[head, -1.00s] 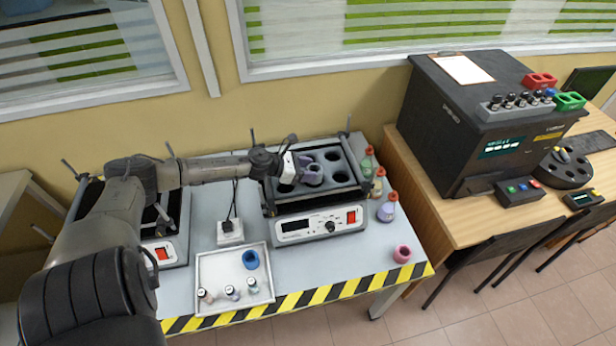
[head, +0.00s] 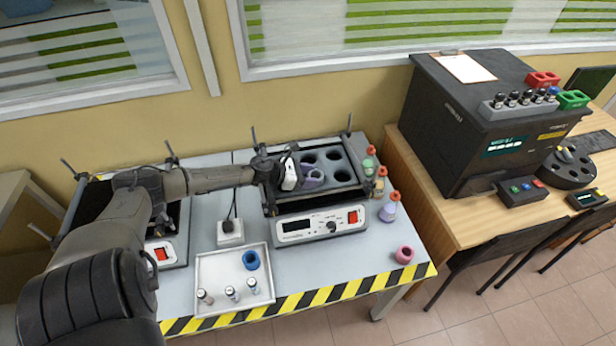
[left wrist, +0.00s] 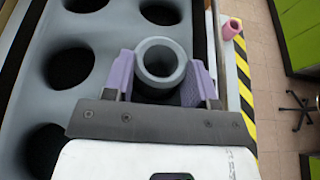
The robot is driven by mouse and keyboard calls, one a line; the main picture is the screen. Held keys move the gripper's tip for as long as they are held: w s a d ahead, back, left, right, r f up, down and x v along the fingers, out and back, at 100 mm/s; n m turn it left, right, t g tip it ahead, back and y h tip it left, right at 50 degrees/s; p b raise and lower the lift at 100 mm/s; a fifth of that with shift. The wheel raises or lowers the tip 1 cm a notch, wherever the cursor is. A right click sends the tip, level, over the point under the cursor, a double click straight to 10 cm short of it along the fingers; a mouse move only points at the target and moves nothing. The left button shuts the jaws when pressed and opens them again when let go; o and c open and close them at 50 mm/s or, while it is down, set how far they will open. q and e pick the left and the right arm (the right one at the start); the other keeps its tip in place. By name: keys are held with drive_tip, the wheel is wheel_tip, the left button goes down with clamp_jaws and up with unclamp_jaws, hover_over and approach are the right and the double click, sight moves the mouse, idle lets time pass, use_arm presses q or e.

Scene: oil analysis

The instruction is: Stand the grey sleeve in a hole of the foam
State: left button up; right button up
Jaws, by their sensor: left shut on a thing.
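The grey sleeve (left wrist: 159,62) is a short, thick-walled tube, seen from above and roughly upright in the left wrist view. My left gripper (left wrist: 160,80) is shut on it, with a purple finger on each side. In the head view the left gripper (head: 312,178) is at the front-left part of the grey foam (head: 352,166). The foam (left wrist: 118,30) has several round dark holes. The sleeve is over a dark hole, but its lower end is hidden, so I cannot tell whether it is inside. My right gripper is not in view.
The foam sits in a shaker (head: 320,226) with corner posts. Small red-topped bottles (head: 388,211) stand along its right side. A pink ring (head: 404,254) stands near the table's striped edge. A white tray (head: 207,270) holds a blue ring (head: 251,260) and several vials.

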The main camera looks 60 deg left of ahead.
use_arm(q)
drive_tip(key=o, duration=0.7)
drive_tip(key=shift+s+a+f, duration=0.1)
drive_tip(key=shift+s+f, duration=0.1)
drive_tip(key=shift+f, duration=0.25)
drive_tip(key=shift+s+a+f, duration=0.1)
drive_tip(key=shift+s+f, duration=0.05)
drive_tip(key=shift+f, duration=0.3)
drive_tip(key=shift+o, duration=0.7)
drive_tip(key=shift+w+d+r+p, duration=0.1)
drive_tip(key=shift+d+r+p, duration=0.05)
drive_tip(key=shift+r+p, duration=0.6)
drive_tip(key=shift+o, duration=0.2)
drive_tip(key=v, duration=0.3)
drive_tip(key=p+v, duration=0.1)
drive_tip(key=v, duration=0.5)
drive_tip(key=shift+r+p, duration=0.3)
drive_tip(key=shift+r, duration=0.15)
drive_tip(key=shift+v, duration=1)
drive_tip(key=shift+s, duration=0.25)
drive_tip(key=shift+r, duration=0.1)
